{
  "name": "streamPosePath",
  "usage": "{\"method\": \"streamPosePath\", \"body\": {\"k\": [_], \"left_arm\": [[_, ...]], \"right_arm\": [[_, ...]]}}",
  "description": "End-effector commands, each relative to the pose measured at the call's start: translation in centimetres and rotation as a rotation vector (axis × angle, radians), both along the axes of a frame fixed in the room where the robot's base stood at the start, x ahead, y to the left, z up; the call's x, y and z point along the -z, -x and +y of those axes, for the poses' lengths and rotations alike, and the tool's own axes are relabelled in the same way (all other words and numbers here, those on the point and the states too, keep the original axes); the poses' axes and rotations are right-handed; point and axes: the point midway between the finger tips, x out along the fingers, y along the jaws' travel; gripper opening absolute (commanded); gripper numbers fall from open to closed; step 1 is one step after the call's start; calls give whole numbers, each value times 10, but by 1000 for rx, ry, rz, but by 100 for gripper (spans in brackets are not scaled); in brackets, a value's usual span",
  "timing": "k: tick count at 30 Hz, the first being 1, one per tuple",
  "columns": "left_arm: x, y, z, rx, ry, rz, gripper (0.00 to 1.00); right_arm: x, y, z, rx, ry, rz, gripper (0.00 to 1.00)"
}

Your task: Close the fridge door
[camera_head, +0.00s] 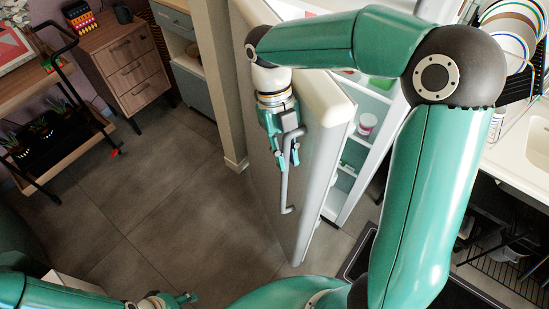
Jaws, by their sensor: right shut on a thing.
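The fridge door (322,155) stands ajar, with its cream top edge toward me and a gap along its right side. Through the gap I see the fridge's lit inside (368,118) with shelves and a jar. A grey bar handle (286,185) runs down the door's outer face. My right gripper (287,160) is at the upper part of this handle and is shut on it; its fingers partly hide the bar. My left gripper (178,300) is low at the bottom edge, far from the door, and its finger state is unclear.
A wooden drawer cabinet (130,65) and a trolley with plants (45,130) stand at the left. A beige wall post (215,75) is beside the door. The tiled floor (165,190) is clear. A counter with a sink (535,145) and plates is at the right.

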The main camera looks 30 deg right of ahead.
Motion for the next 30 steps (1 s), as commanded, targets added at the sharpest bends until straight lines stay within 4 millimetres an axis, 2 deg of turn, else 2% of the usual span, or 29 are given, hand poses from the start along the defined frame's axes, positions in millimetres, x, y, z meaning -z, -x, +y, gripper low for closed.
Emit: {"method": "streamPosePath", "body": {"k": [13,14,15,25,30], "left_arm": [[0,0,0,0,0,0,43],[0,0,0,0,0,0,43],[0,0,0,0,0,0,43],[-1,0,0,0,0,0,43],[-1,0,0,0,0,0,43]], "right_arm": [[0,-3,-2,-11,1,-11,0],[0,-3,-2,-11,2,-11,23],[0,-3,-1,-11,2,-11,29],[-1,-3,-1,-12,1,-7,29],[-13,-8,-1,-12,1,-9,29]]}}
